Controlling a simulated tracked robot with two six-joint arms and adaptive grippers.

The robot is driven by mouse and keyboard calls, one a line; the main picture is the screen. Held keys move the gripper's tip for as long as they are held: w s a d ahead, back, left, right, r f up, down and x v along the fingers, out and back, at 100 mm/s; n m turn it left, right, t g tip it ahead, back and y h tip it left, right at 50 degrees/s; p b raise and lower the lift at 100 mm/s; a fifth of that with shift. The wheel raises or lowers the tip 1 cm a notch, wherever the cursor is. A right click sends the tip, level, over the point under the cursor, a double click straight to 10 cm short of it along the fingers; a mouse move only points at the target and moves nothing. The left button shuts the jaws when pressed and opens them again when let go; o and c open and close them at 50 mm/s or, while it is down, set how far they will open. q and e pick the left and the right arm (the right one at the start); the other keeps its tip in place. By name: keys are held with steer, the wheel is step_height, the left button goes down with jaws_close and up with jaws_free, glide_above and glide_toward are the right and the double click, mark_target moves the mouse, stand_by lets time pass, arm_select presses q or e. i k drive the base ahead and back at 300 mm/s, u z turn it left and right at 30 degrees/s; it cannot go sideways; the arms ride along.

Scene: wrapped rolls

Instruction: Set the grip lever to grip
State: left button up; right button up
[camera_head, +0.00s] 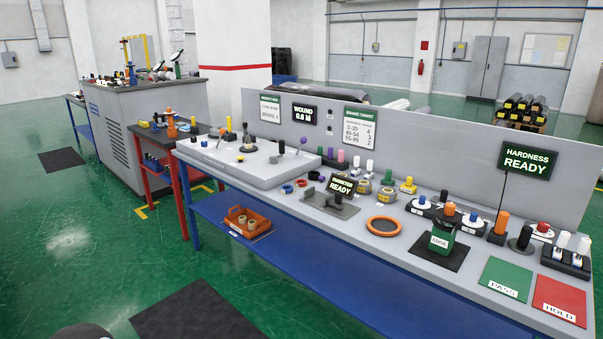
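No lever with a readable "grip" label shows. A white bench unit (215,163) at the left end of the long workbench carries several knobbed controls. Among them are a purple-topped stick (303,141) that looks tilted, a dark blue-topped post (281,147) and a yellow-topped piece (240,158). I cannot tell which of these is the grip lever, or its setting. Neither of my grippers is in view, and nothing touches these controls.
The bench holds an orange ring (384,226), a green "EDGE" block (440,240), a green PASS mat (506,278) and a red HOLD mat (560,300). The wound display (304,113) reads 0.0 M. An orange tray (247,222) sits on the blue lower shelf.

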mark_target(221, 131)
steer(key=u, duration=0.2)
steer(key=i, duration=1.8)
steer(key=u, duration=0.5)
steer(key=i, duration=0.5)
